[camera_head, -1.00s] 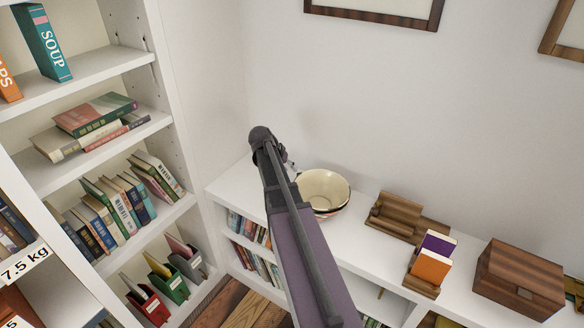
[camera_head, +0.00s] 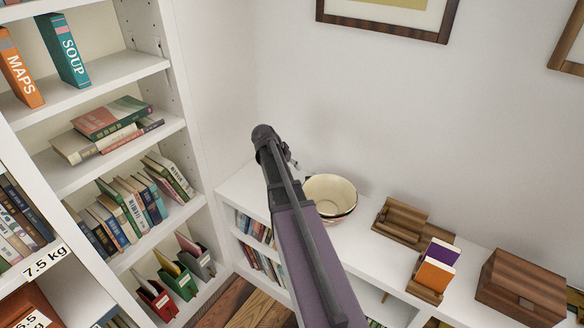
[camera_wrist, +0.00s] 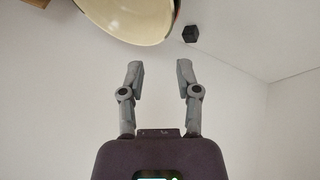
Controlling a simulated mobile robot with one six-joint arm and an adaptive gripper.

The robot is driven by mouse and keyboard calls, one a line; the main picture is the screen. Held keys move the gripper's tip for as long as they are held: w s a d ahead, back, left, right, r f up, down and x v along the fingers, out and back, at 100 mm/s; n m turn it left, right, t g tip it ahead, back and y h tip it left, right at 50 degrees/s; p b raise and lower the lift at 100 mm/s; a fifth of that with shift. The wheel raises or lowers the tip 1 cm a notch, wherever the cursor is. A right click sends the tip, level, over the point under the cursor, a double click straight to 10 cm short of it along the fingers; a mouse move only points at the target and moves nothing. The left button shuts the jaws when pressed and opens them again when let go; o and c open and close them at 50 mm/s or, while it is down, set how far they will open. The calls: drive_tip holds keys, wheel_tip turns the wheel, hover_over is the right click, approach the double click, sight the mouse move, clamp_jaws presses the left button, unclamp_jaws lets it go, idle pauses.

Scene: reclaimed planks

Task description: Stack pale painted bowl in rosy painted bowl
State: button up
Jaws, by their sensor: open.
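A bowl with a cream inside (camera_head: 328,190) sits on the white shelf top, right of my arm in the head view. A second rim and a darker, reddish outer wall show just below its front edge, so it appears to sit inside another bowl (camera_head: 338,217); little of the lower one is visible. In the wrist view the cream bowl (camera_wrist: 130,15) is at the top edge, cut off, with a dark rim and a reddish edge beside it. My gripper (camera_wrist: 160,68) is open and empty, apart from the bowls. In the head view my arm's end hides most of it.
The white shelf top (camera_head: 375,258) carries wooden holders (camera_head: 402,220), a stand with purple and orange books (camera_head: 434,270) and a wooden box (camera_head: 522,285) to the right. A tall bookcase (camera_head: 188,100) stands left. A small black cube (camera_wrist: 190,33) lies near the bowl.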

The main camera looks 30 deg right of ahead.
drive_tip(key=s+a+f+n+y, duration=0.1)
drive_tip(key=s+a+n+y, duration=0.1)
drive_tip(key=a, duration=0.8)
drive_tip(key=s+a+n+y, duration=0.2)
drive_tip(key=s+a+n, duration=0.2)
drive_tip(key=s+a, duration=0.3)
drive_tip(key=s+a+f+n+y, duration=0.1)
drive_tip(key=s+a+n, duration=0.3)
drive_tip(key=a, duration=0.9)
drive_tip(key=shift+s+a+f+t+y, duration=0.35)
drive_tip(key=shift+s+t+y, duration=0.05)
drive_tip(key=shift+s+y, duration=0.2)
